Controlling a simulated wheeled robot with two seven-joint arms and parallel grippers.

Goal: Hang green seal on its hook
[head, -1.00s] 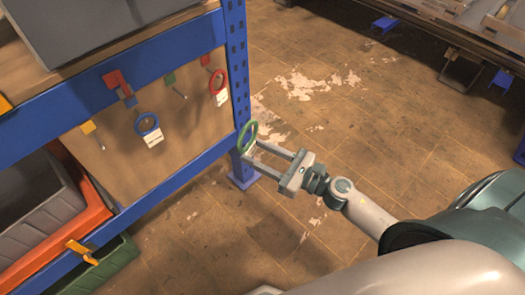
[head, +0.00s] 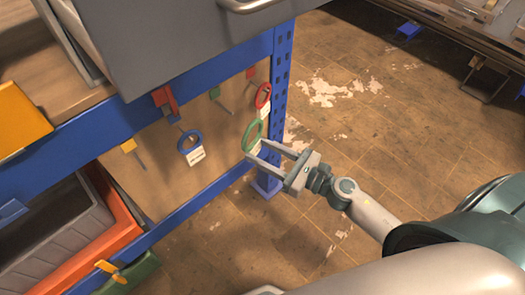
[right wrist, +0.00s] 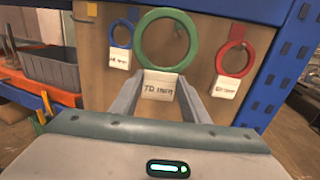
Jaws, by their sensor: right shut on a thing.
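The green seal (head: 246,138) is a ring with a white tag (right wrist: 158,85). My right gripper (head: 256,151) is shut on it at the tag, holding the ring upright above the fingertips. The ring also shows in the right wrist view (right wrist: 139,40). In the head view it appears in front of the hook board's right part (head: 225,130), below the red ring. The green hook (head: 215,93) is bare, up and left of the held seal. In the right wrist view the ring's surroundings hide that hook. My left gripper is not in view.
A blue ring (head: 181,144) and a red ring (head: 258,96) hang with tags on either side of the green hook. A yellow hook (head: 129,146) is bare. A blue post (head: 280,80) bounds the board's right. A grey drawer-like box (head: 190,45) overhangs above. Bins stand lower left.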

